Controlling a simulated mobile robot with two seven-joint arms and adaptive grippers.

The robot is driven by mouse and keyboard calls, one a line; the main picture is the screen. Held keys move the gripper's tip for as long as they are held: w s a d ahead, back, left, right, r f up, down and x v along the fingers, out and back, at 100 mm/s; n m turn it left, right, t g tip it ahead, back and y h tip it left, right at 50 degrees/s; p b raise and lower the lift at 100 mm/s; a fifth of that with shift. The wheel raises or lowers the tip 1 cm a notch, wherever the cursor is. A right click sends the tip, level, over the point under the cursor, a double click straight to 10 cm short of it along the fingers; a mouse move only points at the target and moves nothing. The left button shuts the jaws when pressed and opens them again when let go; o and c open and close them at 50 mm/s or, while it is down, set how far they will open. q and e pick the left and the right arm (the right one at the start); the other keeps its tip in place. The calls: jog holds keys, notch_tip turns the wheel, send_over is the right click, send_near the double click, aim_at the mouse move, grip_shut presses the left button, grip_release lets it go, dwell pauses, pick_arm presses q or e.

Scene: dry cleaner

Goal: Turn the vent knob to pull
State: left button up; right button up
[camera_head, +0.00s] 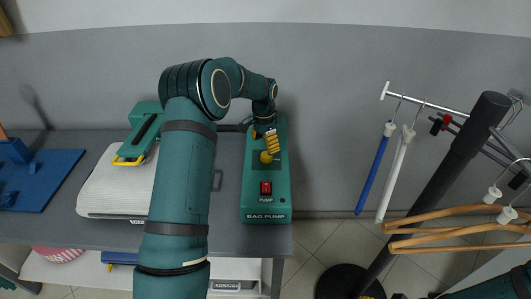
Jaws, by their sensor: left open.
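The bag pump (252,205) is a teal box on the grey table, labelled "BAG PUMP" on its front edge. A red switch (266,188) marked "PUMP" sits on its top. Behind the switch is a yellow knob (266,157), partly hidden by my left gripper; its pointer and any vent or pull marking cannot be read. My left gripper (271,146), with yellow fingers, is open and points down over the back of the pump, close to the knob. Whether it touches the knob cannot be told. My right gripper is not clearly visible.
A teal press with a white pad (102,190) and yellow handle stands left of my left arm. A blue board (45,180) lies at far left. Right of the table are a dark stand (445,170) and wooden hangers (455,220).

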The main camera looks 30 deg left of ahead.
aim_at(265, 153)
pick_arm(q)
notch_tip(265, 153, up, 6)
jog(key=shift+a+r, duration=0.15)
jog(key=shift+r, duration=0.1)
dwell(0.5)
